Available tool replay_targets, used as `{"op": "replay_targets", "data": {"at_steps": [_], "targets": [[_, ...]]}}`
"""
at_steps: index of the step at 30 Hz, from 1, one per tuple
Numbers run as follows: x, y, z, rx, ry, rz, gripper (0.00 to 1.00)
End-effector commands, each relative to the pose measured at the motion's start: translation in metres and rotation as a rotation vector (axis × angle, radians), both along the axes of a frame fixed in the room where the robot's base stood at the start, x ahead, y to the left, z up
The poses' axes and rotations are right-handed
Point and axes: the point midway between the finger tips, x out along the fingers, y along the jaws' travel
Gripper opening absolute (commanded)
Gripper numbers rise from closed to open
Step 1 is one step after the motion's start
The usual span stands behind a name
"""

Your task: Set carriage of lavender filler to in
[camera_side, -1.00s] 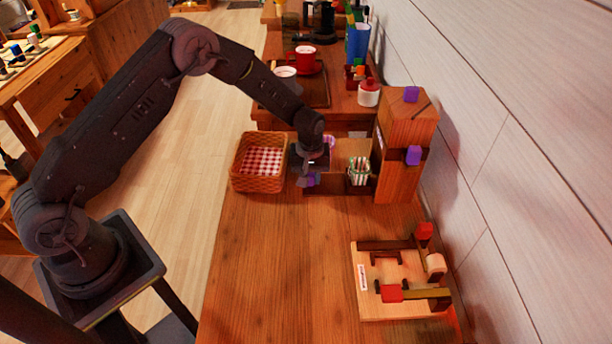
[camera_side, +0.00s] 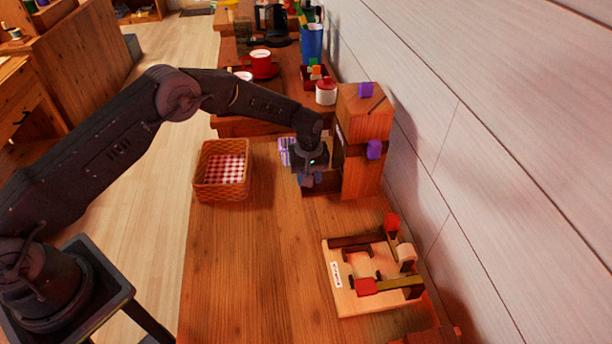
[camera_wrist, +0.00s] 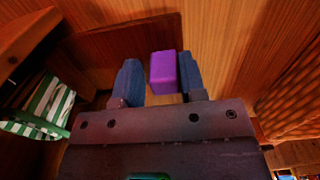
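The lavender filler (camera_side: 362,120) is a wooden tower with lavender knobs on its top and front, standing against the wall. A low dark wooden part (camera_side: 322,189) extends left from its foot. My gripper (camera_side: 307,182) is low over this part, just left of the tower. In the wrist view, a purple block (camera_wrist: 163,72) is between the blue fingers of my gripper (camera_wrist: 160,82). A slim gap shows on its left side; the right finger is close against it, and contact is unclear. A green-and-white striped container (camera_wrist: 40,108) is at the left of the wrist view.
A wicker basket (camera_side: 207,190) with checked lining is left of my gripper. A lilac striped item (camera_side: 284,152) is behind it. A wooden fixture with red knobs (camera_side: 345,300) is at the front right. The counter's front left is clear. Cups and a white jar (camera_side: 326,95) stand behind.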

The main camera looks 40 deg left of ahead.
Motion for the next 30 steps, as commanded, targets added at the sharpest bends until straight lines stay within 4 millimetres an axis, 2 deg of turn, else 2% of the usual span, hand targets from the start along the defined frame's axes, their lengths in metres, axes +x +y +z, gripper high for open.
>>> {"op": "replay_targets", "data": {"at_steps": [1,6,13,17,20,30], "targets": [[0.002,-0.001,0.001,-0.002,-0.006,0.000,0.38],[0.001,-0.001,0.001,-0.001,-0.002,0.000,0.53],[0.000,0.000,0.001,0.000,0.000,0.000,0.53],[0.000,0.000,0.010,0.001,-0.001,0.000,0.53],[0.000,0.000,0.026,0.000,-0.001,0.000,0.53],[0.000,0.000,0.101,-0.001,-0.004,0.000,0.53]]}}
